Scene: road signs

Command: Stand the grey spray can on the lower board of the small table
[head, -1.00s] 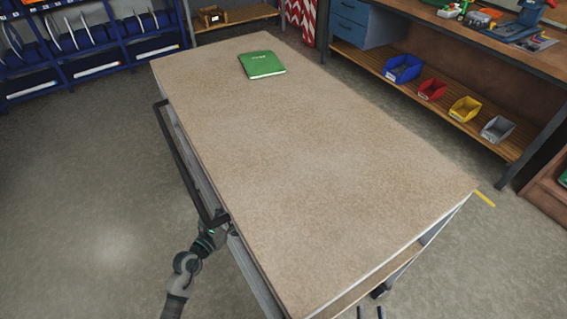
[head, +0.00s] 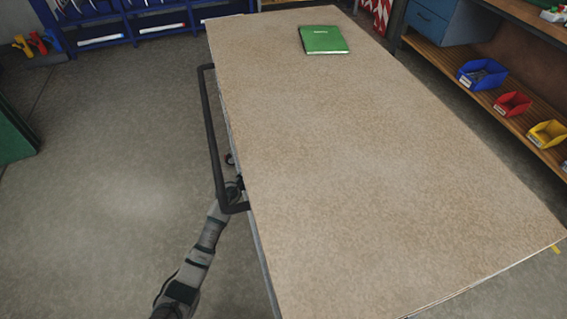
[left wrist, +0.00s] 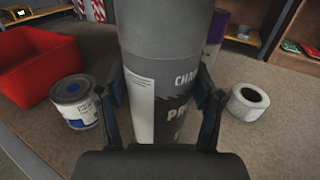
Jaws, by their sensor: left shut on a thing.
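In the left wrist view, my left gripper (left wrist: 162,82) is shut on the grey spray can (left wrist: 165,45), with one finger on each side. The can looks upright; its foot is hidden by the gripper, so I cannot tell whether it touches the board. Around it is the brown lower board (left wrist: 275,130) of the small table. In the head view, my left arm reaches in at the table's left side, by the black handle bar; the left gripper (head: 238,186) is mostly hidden at the edge of the table top (head: 370,170). My right gripper is not in view.
On the lower board, a red bin (left wrist: 35,65) and a paint tin (left wrist: 76,102) stand left of the can. A white roll (left wrist: 248,101) lies to the right, and a purple can (left wrist: 217,30) stands behind. A green book (head: 324,40) lies on the top.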

